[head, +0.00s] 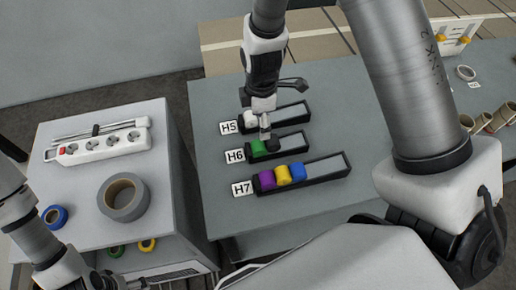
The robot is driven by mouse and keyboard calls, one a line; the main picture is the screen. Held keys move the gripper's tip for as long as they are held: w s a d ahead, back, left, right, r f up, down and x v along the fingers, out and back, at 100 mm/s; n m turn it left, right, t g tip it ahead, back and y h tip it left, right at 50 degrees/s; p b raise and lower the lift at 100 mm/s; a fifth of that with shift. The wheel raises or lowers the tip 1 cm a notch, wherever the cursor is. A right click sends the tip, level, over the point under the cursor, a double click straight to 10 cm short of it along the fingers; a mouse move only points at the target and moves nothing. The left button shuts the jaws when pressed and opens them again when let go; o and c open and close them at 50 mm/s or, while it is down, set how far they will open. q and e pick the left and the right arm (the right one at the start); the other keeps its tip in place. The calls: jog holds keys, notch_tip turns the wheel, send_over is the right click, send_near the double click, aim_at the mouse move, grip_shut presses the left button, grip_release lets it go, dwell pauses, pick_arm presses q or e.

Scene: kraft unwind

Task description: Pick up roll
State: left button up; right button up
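A large grey tape roll (122,197) lies flat on the light grey cabinet top (75,180). A smaller blue roll (53,217) lies near its front left edge. My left gripper (122,284) is at the bottom edge, below the grey roll and partly cut off.
The grey table (220,205) bears trays H5 (290,112), H6 (294,142) and H7 (325,173), holding small coloured cylinders. A white power strip (105,143) lies behind the grey roll. A gap separates cabinet and table.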

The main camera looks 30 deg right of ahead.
jog(key=b, duration=0.4)
send_over(259, 145)
jog(key=f, duration=0.5)
jog(key=shift+s+f, duration=0.2)
jog(key=shift+f, duration=0.15)
jog(key=shift+w+f, duration=0.15)
jog(key=shift+f, duration=0.05)
jog(key=shift+s+f+p, duration=0.2)
jog(key=shift+f+p, duration=0.5)
jog(key=shift+f, duration=0.5)
jog(key=f, duration=0.1)
jog(key=f+p, duration=0.1)
jog(key=f, duration=0.2)
jog(key=shift+w+f, duration=0.15)
jog(key=shift+w, duration=0.2)
jog(key=shift+w+f, duration=0.1)
jog(key=shift+f, duration=0.15)
pick_arm(q)
notch_tip(259, 145, down, 3)
jog(key=shift+w, duration=0.15)
pick_arm(e)
jog(key=shift+r, duration=0.1)
jog(key=c, duration=1.2)
